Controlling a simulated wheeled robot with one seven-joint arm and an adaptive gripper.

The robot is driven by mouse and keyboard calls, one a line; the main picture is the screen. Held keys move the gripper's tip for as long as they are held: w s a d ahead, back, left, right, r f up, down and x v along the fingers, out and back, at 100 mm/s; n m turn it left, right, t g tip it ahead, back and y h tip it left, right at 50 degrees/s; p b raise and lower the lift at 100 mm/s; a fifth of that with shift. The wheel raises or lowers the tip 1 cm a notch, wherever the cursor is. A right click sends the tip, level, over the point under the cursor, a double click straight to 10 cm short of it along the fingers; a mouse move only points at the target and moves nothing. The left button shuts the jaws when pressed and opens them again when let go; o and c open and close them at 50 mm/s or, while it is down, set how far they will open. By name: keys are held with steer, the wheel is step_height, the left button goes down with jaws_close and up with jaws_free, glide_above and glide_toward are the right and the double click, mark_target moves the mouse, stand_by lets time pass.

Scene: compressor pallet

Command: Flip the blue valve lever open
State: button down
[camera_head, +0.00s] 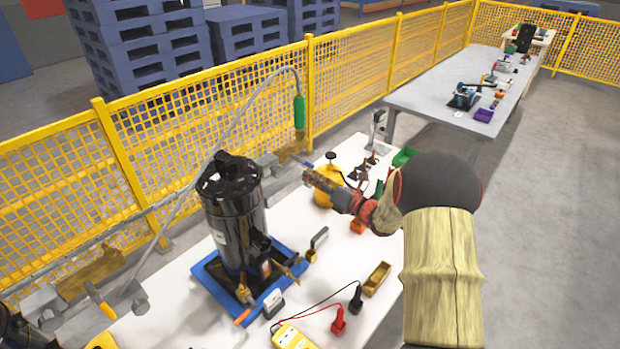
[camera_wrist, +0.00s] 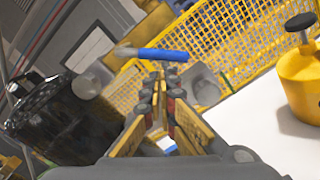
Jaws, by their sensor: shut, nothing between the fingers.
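The blue valve lever (camera_wrist: 162,54) shows in the wrist view as a blue handle with a pale grey end on its left. It lies nearly level across the picture, just past my fingertips. My gripper (camera_wrist: 157,82) is shut and empty, its fingertips pointing at the lever from below in the picture. A small gap seems to show, but I cannot tell whether they touch. In the head view my gripper (camera_head: 308,176) reaches left over the table's far edge, near the pipework by the fence. The lever is too small there to judge its angle.
A black compressor tank (camera_head: 232,210) on a blue pallet (camera_head: 215,278) stands left of my gripper; it also shows in the wrist view (camera_wrist: 62,118). A yellow canister (camera_wrist: 300,85) is at the right. Yellow mesh fence (camera_head: 350,72) runs behind. A multimeter (camera_head: 293,337) lies in front.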

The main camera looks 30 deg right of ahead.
mark_target(311, 165)
steer(key=shift+d+n, duration=0.1)
steer(key=shift+n, duration=0.2)
steer(key=n, duration=0.2)
steer(key=d+r+n+b, duration=0.1)
steer(key=n, duration=0.1)
steer(key=w+d+n+b, duration=0.1)
steer(key=shift+d+r+n+y, duration=0.2)
steer(key=shift+r+n+y, duration=0.2)
steer(key=shift+d+r, duration=0.15)
steer(key=shift+r, duration=0.1)
stand_by(0.4)
